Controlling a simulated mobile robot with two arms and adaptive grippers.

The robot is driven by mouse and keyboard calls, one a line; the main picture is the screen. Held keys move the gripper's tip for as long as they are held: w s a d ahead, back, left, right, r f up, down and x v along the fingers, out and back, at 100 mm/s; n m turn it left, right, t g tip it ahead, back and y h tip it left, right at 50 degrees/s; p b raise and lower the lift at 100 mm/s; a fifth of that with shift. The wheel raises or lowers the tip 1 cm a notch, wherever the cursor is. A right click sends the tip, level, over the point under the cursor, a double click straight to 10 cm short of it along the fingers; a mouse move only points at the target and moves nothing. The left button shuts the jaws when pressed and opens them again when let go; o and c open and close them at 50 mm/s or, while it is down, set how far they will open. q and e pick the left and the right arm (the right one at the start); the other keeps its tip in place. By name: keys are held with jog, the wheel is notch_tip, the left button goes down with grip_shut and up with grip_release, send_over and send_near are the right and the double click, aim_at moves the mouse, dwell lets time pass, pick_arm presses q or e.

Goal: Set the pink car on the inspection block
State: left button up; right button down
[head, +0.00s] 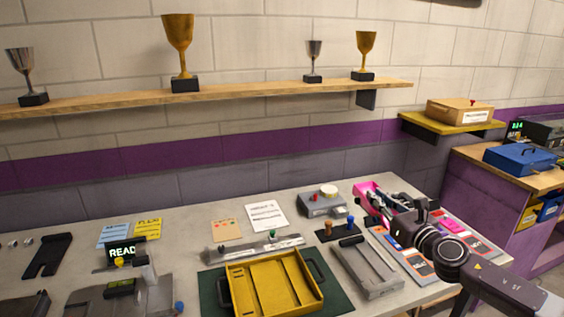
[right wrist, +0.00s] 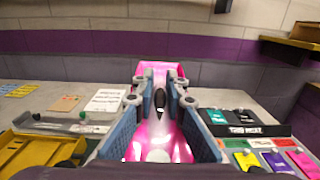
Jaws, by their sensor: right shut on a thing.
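My right gripper (head: 388,207) is at the right part of the grey workbench. In the right wrist view its two fingers (right wrist: 160,98) are closed on the sides of the pink car (right wrist: 159,136). The car's glossy pink body runs between the fingers and beyond them. In the head view the pink car (head: 366,188) is partly hidden by the gripper, and I cannot tell whether it touches the bench. No block is clearly labelled as the inspection block. A grey box with a red button (head: 322,202) stands left of the gripper. My left gripper is not in view.
A yellow tray (head: 310,270) lies on a green mat. A grey track piece (head: 370,270) and coloured cards (head: 412,262) are near my right arm. A machine with a READY display (head: 122,253) stands at the left. Trophies stand on a wall shelf (head: 240,93).

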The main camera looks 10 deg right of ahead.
jog(key=s+a+f+y, duration=0.1)
jog(key=s+a+f, duration=0.2)
jog(key=a, duration=0.3)
jog(key=s+a+f+n, duration=0.1)
jog(key=s+a+f, duration=0.2)
jog(key=a, duration=0.3)
jog(key=s+a+f+y, duration=0.1)
jog(key=s+a+f, duration=0.2)
jog(key=a, duration=0.2)
jog(key=s+a+r+m+h, duration=0.1)
jog(key=s+a, duration=0.2)
jog(key=s, duration=0.4)
jog(key=s+a+r+h, duration=0.2)
jog(key=s+a, duration=0.2)
jog(key=s, duration=0.4)
jog(key=shift+s+r+m, duration=0.2)
jog(key=shift+r+m, duration=0.1)
jog(key=shift+m, duration=0.1)
